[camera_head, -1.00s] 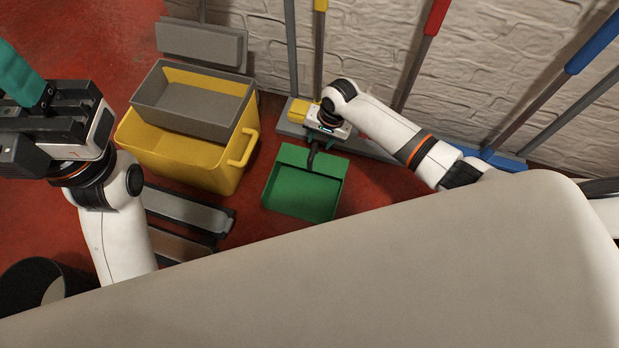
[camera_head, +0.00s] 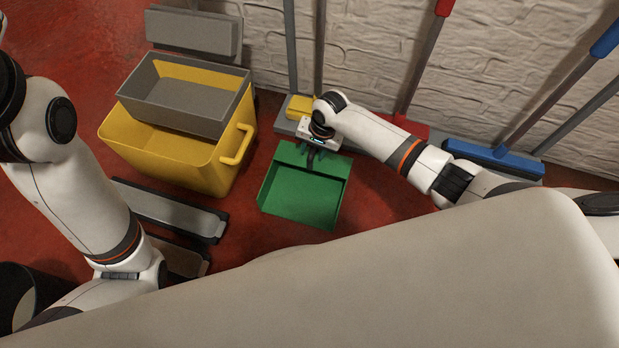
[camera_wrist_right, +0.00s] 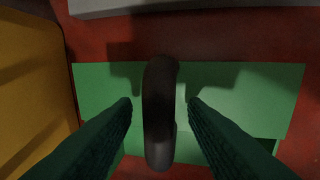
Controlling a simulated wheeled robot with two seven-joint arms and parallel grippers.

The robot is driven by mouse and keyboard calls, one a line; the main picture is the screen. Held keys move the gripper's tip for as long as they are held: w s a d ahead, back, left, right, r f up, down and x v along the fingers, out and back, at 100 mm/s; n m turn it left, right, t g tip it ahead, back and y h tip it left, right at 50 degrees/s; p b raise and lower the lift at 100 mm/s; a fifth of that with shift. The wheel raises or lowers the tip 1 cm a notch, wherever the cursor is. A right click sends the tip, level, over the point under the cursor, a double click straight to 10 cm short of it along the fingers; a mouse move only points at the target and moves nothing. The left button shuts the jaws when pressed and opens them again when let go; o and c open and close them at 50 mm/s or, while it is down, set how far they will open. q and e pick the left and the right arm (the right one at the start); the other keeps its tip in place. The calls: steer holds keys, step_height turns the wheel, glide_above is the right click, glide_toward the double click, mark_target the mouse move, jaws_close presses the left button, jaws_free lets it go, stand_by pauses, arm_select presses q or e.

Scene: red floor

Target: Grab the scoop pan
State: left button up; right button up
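The green scoop pan (camera_head: 303,197) lies on the red floor beside the yellow bucket, with its open tray facing me. Its dark handle stands at the back edge, below my right gripper (camera_head: 311,158). In the right wrist view the black curved handle (camera_wrist_right: 159,112) rises between the two fingers of my right gripper (camera_wrist_right: 160,104), with a gap on each side. The fingers are open and do not appear to touch it. The green pan (camera_wrist_right: 235,85) shows beneath. My left arm is at the left of the head view; its gripper is out of the picture.
The yellow mop bucket (camera_head: 165,155) with a grey tray insert (camera_head: 185,92) stands left of the pan. Grey flat pads (camera_head: 172,212) lie in front of it. Brooms, including a blue one (camera_head: 492,156), lean on the white wall (camera_head: 480,80) behind. A dark bin (camera_head: 22,297) is at lower left.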

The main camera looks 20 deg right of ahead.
steer(key=shift+f, duration=0.1)
steer(key=shift+c, duration=0.6)
jaws_close()
